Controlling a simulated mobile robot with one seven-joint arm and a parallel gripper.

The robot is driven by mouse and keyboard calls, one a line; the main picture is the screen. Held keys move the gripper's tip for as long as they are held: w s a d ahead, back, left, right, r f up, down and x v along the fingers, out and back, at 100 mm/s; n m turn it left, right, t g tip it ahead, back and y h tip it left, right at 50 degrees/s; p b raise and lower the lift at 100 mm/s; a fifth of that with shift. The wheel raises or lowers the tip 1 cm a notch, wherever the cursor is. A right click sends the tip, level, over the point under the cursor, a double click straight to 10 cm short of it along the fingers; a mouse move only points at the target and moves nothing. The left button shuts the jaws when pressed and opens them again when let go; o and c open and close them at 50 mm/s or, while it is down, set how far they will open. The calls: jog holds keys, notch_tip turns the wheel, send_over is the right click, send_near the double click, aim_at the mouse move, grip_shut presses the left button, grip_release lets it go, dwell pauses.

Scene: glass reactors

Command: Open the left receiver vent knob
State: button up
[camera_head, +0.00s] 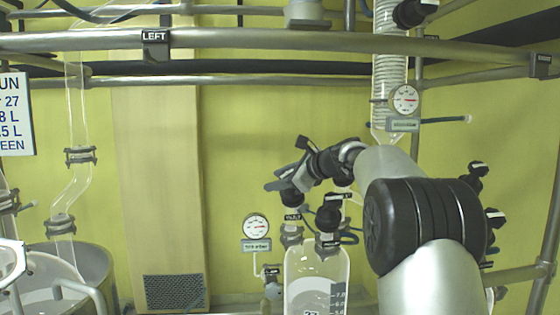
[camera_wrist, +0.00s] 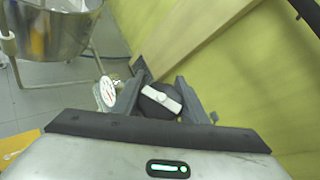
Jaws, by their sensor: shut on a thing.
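The vent knob (camera_wrist: 160,99) is black with a white bar handle across its face. In the wrist view it sits between the two grey fingers of my gripper (camera_wrist: 164,97), which are shut on it. The white bar runs slanted in the picture. In the head view my gripper (camera_head: 284,184) is above the left part of the glass receiver (camera_head: 317,270), which has graduation marks on its side. The knob is hidden behind my fingers there, so I cannot tell its exact setting from that view.
A round gauge (camera_head: 256,226) stands left of the receiver. Another black valve (camera_head: 328,217) is close on the right, below my wrist. A steel rail (camera_head: 250,41) crosses above. A metal vessel (camera_head: 88,262) stands at lower left.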

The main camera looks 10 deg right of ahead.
jog(key=shift+s+a+f+n+g+y+p, duration=0.15)
jog(key=shift+n+g+p, duration=0.3)
jog(key=shift+n+g, duration=0.25)
jog(key=shift+s+f+n+g+y+p, duration=0.2)
jog(key=shift+n+g+p, duration=0.2)
jog(key=shift+n+g, duration=0.3)
jog(key=shift+s+a+f+n+g+y+p, duration=0.1)
jog(key=shift+s+n+g+y+p, duration=0.05)
jog(key=shift+n+g+p, duration=0.4)
jog(key=shift+g, duration=0.25)
jog(key=o, duration=1.1)
jog(key=shift+c, duration=0.2)
jog(key=shift+s+r, duration=0.1)
jog(key=v, duration=1.7)
